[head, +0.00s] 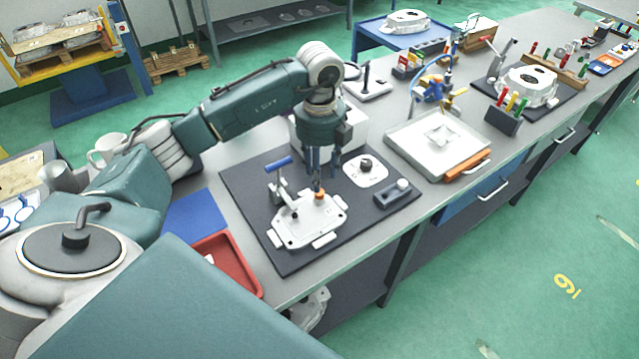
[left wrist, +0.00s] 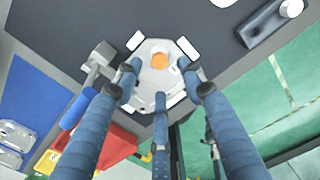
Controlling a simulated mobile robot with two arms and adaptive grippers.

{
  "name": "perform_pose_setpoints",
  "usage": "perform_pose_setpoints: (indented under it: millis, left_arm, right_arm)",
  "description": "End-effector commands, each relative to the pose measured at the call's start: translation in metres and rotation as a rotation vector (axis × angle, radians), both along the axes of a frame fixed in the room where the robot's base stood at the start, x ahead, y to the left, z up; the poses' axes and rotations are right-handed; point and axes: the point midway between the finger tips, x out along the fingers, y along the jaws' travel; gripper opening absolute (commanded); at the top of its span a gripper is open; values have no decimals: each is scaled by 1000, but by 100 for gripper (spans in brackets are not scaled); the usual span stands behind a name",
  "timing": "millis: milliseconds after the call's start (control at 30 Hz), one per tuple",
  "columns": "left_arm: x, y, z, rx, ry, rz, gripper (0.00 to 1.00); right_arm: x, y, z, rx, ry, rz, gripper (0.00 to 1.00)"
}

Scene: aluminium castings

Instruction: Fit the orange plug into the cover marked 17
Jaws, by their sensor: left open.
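The white cover (head: 301,226) lies on the dark mat in the head view; I cannot read a number on it. The orange plug (head: 319,195) sits at the cover's far edge, and I cannot tell how deep it sits. My left gripper (head: 322,177) points down just above the plug, open, with nothing between its fingers. In the left wrist view the open fingers (left wrist: 163,85) spread in front of the cover (left wrist: 146,77), and the plug (left wrist: 159,61) shows beyond them, apart from the fingertips. My right gripper is not in view.
A toggle clamp with a blue handle (head: 279,163) stands at the cover's left edge. On the dark mat (head: 245,181) are a white plate with a black knob (head: 365,168) and a grey block (head: 398,194). A red tray (head: 228,262) lies left of the mat.

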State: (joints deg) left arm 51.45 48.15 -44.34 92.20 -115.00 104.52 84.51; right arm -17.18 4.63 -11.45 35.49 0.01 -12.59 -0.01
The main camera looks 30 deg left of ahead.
Motion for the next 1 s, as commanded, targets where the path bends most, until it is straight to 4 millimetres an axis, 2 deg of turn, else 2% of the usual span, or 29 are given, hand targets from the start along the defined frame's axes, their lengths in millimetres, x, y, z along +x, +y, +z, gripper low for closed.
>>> perform_pose_setpoints:
  millis: [33,133,333,500,1000]
  left_arm:
    - [1,0,12,1,-4,1,40]
    - [1,0,32,1,-4,1,40]
    - [0,0,57,1,-1,0,40]
    - [0,0,63,0,0,0,40]
    - [0,0,62,0,1,0,40]
  right_arm:
    - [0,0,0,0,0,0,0]
    - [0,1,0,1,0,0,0]
    - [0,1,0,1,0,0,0]
    - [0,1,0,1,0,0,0]
    - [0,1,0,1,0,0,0]
